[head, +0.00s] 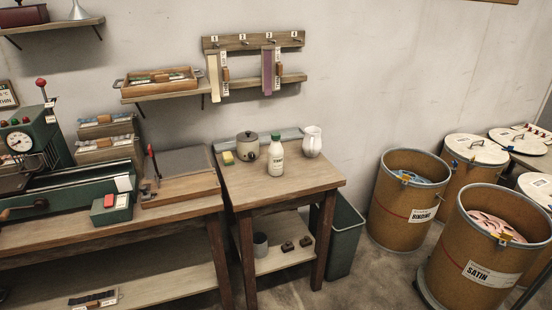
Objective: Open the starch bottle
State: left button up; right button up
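The starch bottle (276,160) looks like the white bottle with a green cap (276,139) and a small label on its front. It stands upright on the small wooden table (284,187), between a grey lidded pot and a white jug. The cap is on the bottle. Neither of my grippers shows in the head view, so I see nothing holding the bottle.
The grey pot (247,147) stands left of the bottle and the white jug (312,142) right of it. A yellow-topped sponge (228,158) lies at the back left. The table's front is clear. A green bin (345,235) and labelled drums (405,206) stand to the right.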

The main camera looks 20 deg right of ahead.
aim_at(275, 151)
jog(key=i+l, duration=0.45)
jog(key=l, duration=0.15)
jog(key=i+l, duration=0.95)
jog(key=l, duration=0.2)
